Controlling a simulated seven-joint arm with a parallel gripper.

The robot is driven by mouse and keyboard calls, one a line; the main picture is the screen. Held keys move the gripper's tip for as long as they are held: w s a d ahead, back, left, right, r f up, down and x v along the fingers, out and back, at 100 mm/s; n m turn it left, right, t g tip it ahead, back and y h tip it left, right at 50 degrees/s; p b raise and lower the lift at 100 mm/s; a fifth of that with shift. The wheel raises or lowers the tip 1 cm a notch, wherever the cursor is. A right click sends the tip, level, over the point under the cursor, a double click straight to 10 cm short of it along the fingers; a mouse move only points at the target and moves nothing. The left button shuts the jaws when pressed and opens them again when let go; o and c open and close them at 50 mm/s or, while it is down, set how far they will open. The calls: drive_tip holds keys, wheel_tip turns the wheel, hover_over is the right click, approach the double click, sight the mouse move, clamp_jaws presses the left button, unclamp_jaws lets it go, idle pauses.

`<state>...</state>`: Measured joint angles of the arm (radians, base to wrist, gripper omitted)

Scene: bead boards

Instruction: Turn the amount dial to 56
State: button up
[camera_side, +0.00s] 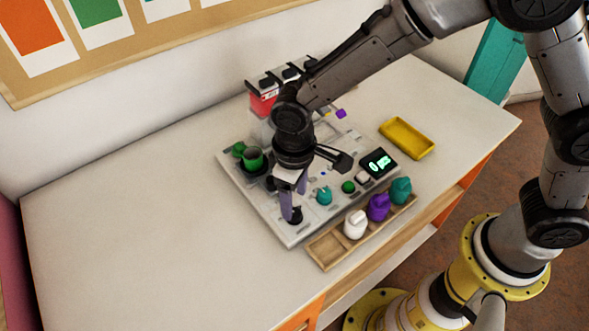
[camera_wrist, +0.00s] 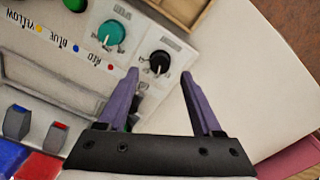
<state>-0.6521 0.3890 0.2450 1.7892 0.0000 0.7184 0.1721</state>
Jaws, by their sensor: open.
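A black dial (camera_wrist: 160,60) with a pale pointer mark and a ring of ticks sits on the grey board; in the side view this dial (camera_side: 296,215) is by my fingertips. A teal dial (camera_wrist: 111,33), also in the side view (camera_side: 324,195), sits beside it. The dial labels are too small to read, so I cannot tell which is the amount dial. My gripper (camera_wrist: 159,73) is open and empty, its purple fingers apart, with the black dial between and just beyond the tips. In the side view my gripper (camera_side: 292,200) points down over the board's front corner. I cannot tell if it touches.
The board (camera_side: 292,240) carries a display (camera_side: 378,162) with green characters reading roughly 0 g, a green button (camera_side: 348,187) and a green cup (camera_side: 252,158). A wooden tray (camera_side: 329,252) of white, purple and teal pieces stands in front. A yellow tray (camera_side: 407,138) lies behind right. The left tabletop is clear.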

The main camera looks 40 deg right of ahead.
sight(295, 210)
wheel_tip(295, 210, up, 10)
idle(0.3)
drive_tip(key=shift+f, duration=0.1)
drive_tip(key=s+d+r+m+t+y, duration=0.1)
drive_tip(key=s+d+r+m+t, duration=0.1)
drive_tip(key=d+r, duration=0.6)
drive_tip(key=s+d+r+m+t, duration=0.1)
drive_tip(key=d+r+m+t, duration=0.1)
drive_tip(key=d+r, duration=0.5)
drive_tip(key=s+d+f, duration=0.3)
drive_tip(key=s+d, duration=0.2)
drive_tip(key=s, duration=0.1)
drive_tip(key=s+d+f+m+t+h, duration=0.1)
drive_tip(key=s+d+f, duration=0.2)
drive_tip(key=s+d, duration=0.2)
drive_tip(key=s, duration=0.2)
drive_tip(key=shift+s+t, duration=0.3)
